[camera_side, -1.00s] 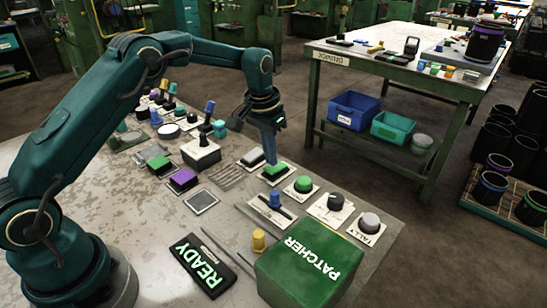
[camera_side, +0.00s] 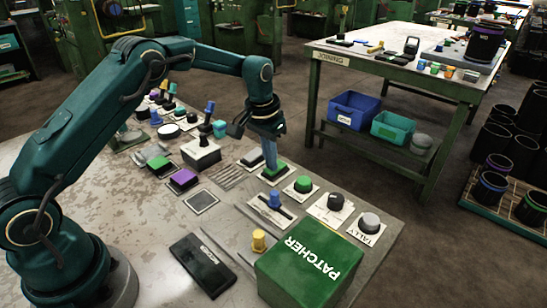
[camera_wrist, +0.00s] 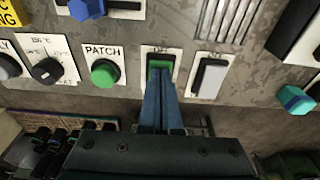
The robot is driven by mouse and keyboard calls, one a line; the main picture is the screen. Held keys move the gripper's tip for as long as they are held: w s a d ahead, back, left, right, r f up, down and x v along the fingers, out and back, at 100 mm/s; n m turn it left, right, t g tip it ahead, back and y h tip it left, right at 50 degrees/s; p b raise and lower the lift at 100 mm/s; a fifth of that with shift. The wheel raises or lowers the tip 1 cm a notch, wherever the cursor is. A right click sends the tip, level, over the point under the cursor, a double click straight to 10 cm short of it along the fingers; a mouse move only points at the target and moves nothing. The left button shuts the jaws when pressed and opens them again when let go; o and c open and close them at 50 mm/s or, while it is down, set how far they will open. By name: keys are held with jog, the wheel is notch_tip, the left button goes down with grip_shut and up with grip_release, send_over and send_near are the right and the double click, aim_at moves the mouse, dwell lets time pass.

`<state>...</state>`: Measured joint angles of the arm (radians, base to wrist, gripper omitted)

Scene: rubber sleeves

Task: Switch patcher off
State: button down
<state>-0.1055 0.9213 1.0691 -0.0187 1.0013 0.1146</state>
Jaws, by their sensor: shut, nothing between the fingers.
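My gripper (camera_side: 271,163) is shut and empty, pointing down. Its blue fingertips are at a green rocker switch (camera_side: 276,171) on a white plate and appear to touch it. In the wrist view my fingertips (camera_wrist: 158,75) cover most of the green switch (camera_wrist: 160,62), and its label is partly hidden. The green box marked PATCHER (camera_side: 305,270) sits at the table's front. The black display panel (camera_side: 202,264) beside it is dark, with no lit word.
A round green button (camera_side: 303,185), labelled PATCH in the wrist view (camera_wrist: 104,73), is beside the switch. A pale rocker (camera_side: 252,157) is on its other side. A blue-handled slider (camera_side: 274,199), dark knob (camera_side: 335,202) and grey TALLY knob (camera_side: 369,223) are close by.

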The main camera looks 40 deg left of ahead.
notch_tip(320, 180, up, 7)
dwell(0.9)
notch_tip(320, 180, up, 8)
jog(key=r+t, duration=0.1)
jog(key=t, duration=0.1)
send_over(269, 182)
jog(key=s+d+r+t, duration=0.1)
jog(key=s+d+r, duration=0.1)
jog(key=s+r, duration=0.5)
jog(key=s+f, duration=0.5)
jog(key=s, duration=0.3)
jog(key=s+f, duration=0.4)
jog(key=s, duration=0.5)
jog(key=shift+d+f+t, duration=0.4)
jog(key=shift+d, duration=0.05)
